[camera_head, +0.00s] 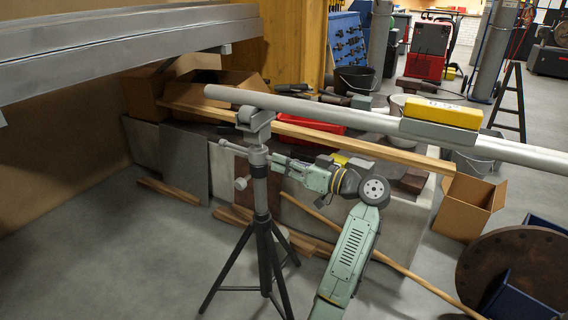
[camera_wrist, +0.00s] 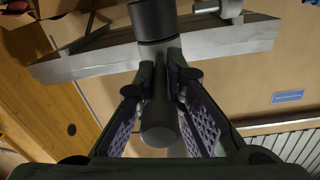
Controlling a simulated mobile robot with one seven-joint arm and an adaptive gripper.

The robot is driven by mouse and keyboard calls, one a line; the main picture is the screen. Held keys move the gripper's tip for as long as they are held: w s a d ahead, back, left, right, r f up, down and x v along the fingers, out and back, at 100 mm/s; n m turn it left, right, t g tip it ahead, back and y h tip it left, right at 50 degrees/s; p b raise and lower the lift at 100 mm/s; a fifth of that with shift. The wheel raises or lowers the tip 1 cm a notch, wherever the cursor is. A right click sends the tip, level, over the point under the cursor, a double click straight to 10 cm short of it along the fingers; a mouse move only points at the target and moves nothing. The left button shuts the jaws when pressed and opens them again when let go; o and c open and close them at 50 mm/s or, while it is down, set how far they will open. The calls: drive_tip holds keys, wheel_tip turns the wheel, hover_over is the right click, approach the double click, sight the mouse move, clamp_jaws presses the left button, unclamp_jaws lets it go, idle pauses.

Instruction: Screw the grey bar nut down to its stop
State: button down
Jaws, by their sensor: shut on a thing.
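The grey bar nut (camera_head: 232,147) sits on the upper column of a tripod stand (camera_head: 262,218), one bar arm reaching left. My gripper (camera_head: 279,163) comes in from the right, close against the column. In the wrist view my gripper (camera_wrist: 160,72) has a finger on each side of the grey bar (camera_wrist: 160,125), whose round end faces the camera. It is shut on the bar. The bar runs up to a grey collar (camera_wrist: 157,50) by a dark cylinder (camera_wrist: 152,18). The thread and any gap to the stop are not clear.
The stand's roller head (camera_head: 255,120) lies under a long grey pipe (camera_head: 350,120) carrying a yellow tool (camera_head: 443,113). Planks, plates and a red tray (camera_head: 312,124) lie behind. A cardboard box (camera_head: 470,207) stands right. Floor at left is clear.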

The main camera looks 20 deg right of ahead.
drive_tip(key=c, duration=1.7)
unclamp_jaws()
drive_tip(key=shift+a, duration=0.15)
drive_tip(key=shift+o, duration=0.2)
drive_tip(key=v, duration=1.2)
